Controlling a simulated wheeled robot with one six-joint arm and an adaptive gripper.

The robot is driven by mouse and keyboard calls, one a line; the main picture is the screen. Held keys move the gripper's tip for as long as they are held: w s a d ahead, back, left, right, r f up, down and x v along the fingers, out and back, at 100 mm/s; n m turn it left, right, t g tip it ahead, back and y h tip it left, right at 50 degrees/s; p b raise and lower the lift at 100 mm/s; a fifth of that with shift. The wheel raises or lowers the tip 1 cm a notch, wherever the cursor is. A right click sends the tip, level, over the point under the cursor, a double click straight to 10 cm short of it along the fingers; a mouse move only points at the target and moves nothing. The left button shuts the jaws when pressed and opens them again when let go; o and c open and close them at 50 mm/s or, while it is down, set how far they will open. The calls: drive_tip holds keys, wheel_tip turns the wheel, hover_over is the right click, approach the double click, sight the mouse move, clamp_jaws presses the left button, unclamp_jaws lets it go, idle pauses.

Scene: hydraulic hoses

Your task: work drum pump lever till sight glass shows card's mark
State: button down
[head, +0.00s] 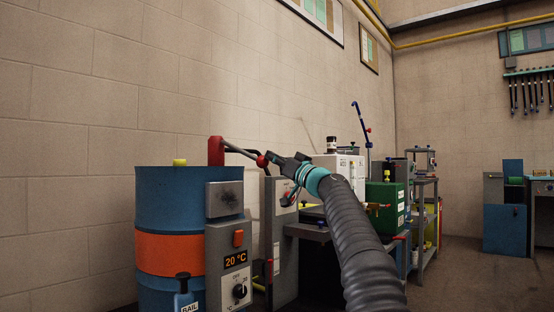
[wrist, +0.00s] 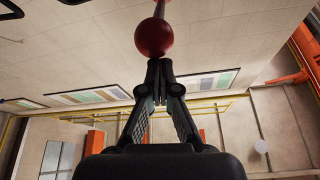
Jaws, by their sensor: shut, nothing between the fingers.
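The blue drum (head: 160,205) with an orange band stands at left in the head view. A red pump body (head: 216,151) sits on its top. Its dark lever (head: 238,150) slopes slightly down to the right and ends in a red ball knob (head: 262,161). The knob is also large in the wrist view (wrist: 154,38), with the lever rod (wrist: 159,9) beyond it. My gripper (head: 270,158) is at the knob; its fingertips (wrist: 159,67) are together, empty, just at the ball's edge. I cannot tell whether they touch it. I cannot make out the sight glass or the card's mark.
A grey control box (head: 229,250) showing 20 °C stands in front of the drum. A bench with a green box (head: 388,203) and a white unit (head: 345,172) lies right of the drum, behind my arm. Floor (head: 450,265) shows clear at right.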

drive_tip(key=s+d+f+b, duration=0.1)
drive_tip(key=s+d+f, duration=0.4)
drive_tip(key=f, duration=0.1)
drive_tip(key=shift+d, duration=0.25)
idle(1.0)
drive_tip(key=shift+r, duration=0.1)
idle(0.7)
